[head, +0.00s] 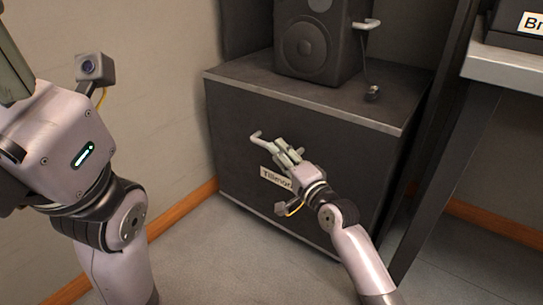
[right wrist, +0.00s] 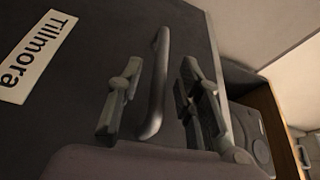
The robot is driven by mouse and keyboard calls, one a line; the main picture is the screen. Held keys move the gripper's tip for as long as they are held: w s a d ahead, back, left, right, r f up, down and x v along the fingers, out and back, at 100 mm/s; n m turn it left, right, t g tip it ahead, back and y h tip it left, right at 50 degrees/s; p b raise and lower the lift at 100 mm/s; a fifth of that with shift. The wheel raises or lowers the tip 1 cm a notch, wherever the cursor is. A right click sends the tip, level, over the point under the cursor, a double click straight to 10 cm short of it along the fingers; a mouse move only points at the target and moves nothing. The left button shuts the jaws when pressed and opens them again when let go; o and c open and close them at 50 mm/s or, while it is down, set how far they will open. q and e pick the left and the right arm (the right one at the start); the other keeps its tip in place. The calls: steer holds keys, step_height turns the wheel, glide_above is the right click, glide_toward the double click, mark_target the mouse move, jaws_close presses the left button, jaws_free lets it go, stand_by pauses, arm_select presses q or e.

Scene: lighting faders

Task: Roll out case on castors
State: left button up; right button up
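The dark case (head: 240,125) stands on the floor in the corner, with a light metal top edge and a white label (right wrist: 36,52) that reads roughly "Tilmora". No castors can be made out. A pale bar handle (head: 256,136) is on its front face. My right gripper (head: 285,153) is at this handle. In the right wrist view the handle (right wrist: 156,85) lies between the two open fingers, with a gap on each side. My left arm fills the left of the head view. Only part of its gripper (head: 12,65) shows, at the top left edge, and its fingertips are out of frame.
A black speaker (head: 312,45) stands on the case, with a pale hook-shaped bar (head: 367,24) and a small dark piece (head: 373,92) beside it. A wall is close on the left. A table (head: 510,66) with dark legs stands right. The floor (head: 225,265) in front is clear.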

steer(key=shift+b+x, duration=0.75)
steer(key=shift+x, duration=1.3)
steer(key=shift+c, duration=0.2)
jaws_close()
